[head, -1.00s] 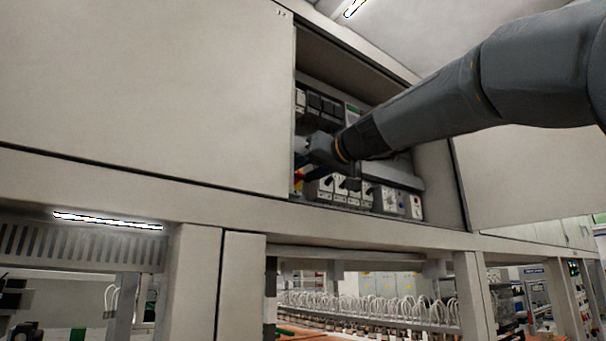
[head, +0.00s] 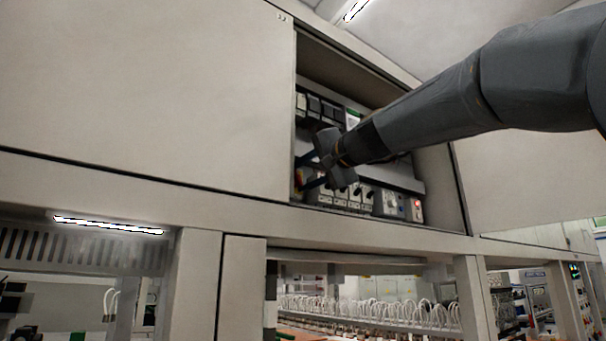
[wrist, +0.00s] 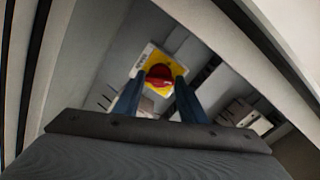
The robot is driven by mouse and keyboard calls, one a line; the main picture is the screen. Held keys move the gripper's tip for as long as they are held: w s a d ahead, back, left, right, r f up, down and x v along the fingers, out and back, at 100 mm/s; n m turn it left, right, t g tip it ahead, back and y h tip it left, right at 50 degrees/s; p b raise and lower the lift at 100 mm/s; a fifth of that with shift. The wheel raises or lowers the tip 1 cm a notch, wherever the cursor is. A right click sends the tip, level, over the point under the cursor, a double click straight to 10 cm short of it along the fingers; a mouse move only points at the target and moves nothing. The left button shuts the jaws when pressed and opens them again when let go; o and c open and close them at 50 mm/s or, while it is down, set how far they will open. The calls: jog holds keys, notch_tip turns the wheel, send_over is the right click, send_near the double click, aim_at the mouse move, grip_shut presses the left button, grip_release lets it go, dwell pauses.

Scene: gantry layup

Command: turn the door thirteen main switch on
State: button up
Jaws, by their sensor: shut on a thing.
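The main switch is a red rotary knob (wrist: 159,76) on a square yellow plate (wrist: 155,60) with a pale border in the wrist view. In the head view only a sliver of the yellow plate (head: 298,178) shows at the left edge of the open cabinet bay. My gripper (wrist: 160,84) has its two blue fingers shut on the red knob, one on each side. In the head view my gripper (head: 304,172) reaches into the bay with its fingers one above the other. The knob's on or off marks are too small to read.
The open bay holds a row of dark modules (head: 322,107) above and switch units (head: 345,197) below, beside my gripper. A closed panel (head: 150,90) borders the bay on the left. Another panel (head: 530,175) is on the right. The cabinet's lower rail (head: 400,228) runs beneath.

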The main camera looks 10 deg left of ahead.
jog(key=m+p, duration=0.1)
jog(key=m, duration=0.4)
jog(key=shift+m, duration=0.3)
dwell(0.4)
jog(key=o, duration=1.1)
jog(key=shift+c, duration=0.2)
jog(key=b+v, duration=0.3)
jog(key=v, duration=0.5)
